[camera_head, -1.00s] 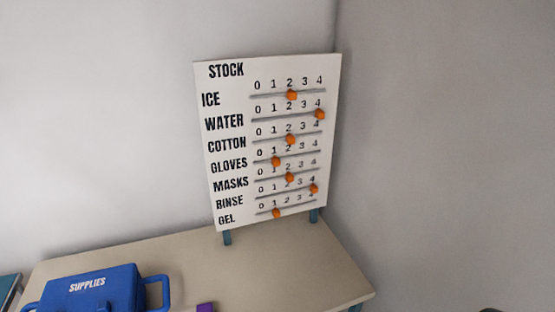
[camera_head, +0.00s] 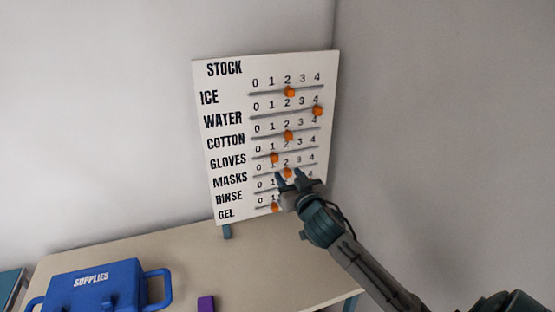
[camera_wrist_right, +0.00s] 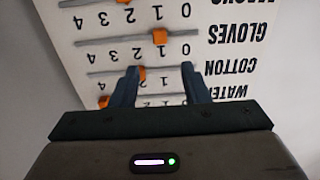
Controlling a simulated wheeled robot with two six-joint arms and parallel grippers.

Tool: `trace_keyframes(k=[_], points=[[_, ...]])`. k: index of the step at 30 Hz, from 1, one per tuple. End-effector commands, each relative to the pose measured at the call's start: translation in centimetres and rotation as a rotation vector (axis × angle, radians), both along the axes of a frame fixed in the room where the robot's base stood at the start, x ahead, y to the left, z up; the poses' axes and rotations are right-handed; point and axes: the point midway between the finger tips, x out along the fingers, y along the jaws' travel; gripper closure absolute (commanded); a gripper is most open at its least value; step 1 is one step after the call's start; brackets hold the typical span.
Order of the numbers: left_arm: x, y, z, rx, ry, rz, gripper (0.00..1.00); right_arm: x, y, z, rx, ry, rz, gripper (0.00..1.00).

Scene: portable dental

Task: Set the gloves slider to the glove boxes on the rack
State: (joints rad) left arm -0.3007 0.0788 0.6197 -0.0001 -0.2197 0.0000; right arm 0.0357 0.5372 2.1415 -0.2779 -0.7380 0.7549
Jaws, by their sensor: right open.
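The gloves slider (camera_head: 274,158) is an orange knob near the 1 on the GLOVES line of the white STOCK board (camera_head: 224,130). In the upside-down right wrist view the gloves slider (camera_wrist_right: 160,36) lies past my fingertips. My right gripper (camera_head: 291,176) is open and empty, in front of the board's lower half, its fingertips overlapping the MASKS and RINSE rows in the head view. In the wrist view the cotton slider (camera_wrist_right: 140,73) shows near the left finger of my right gripper (camera_wrist_right: 161,72). Contact cannot be told. No rack or glove boxes show. My left gripper is out of view.
A blue SUPPLIES case (camera_head: 95,285) and a purple item (camera_head: 206,303) are on the beige table (camera_head: 190,255). Walls stand behind and right.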

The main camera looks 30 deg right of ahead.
Motion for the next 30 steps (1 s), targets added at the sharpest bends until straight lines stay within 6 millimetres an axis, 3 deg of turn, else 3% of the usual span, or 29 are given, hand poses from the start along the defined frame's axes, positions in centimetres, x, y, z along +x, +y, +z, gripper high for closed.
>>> trace_keyframes(k=[9, 15, 28, 30], points=[[0.0, 0.0, 2.8, 0.0, 0.0, 0.0, 0.58, 5.8, -1.4, 0.3, 0.003, 0.004, -0.003, 0.58], [0.0, 0.0, 3.7, 0.0, 0.0, 0.0, 0.58, 8.3, -2.0, 0.1, 0.002, 0.005, -0.002, 0.58], [0.1, 0.1, 3.9, 0.001, 0.0, 0.0, 0.58, 9.3, -2.2, -0.1, 0.0, 0.005, 0.0, 0.58], [0.1, 0.1, 3.9, 0.001, -0.001, 0.0, 0.58, 9.3, -2.2, -0.1, 0.0, 0.005, 0.0, 0.68]])
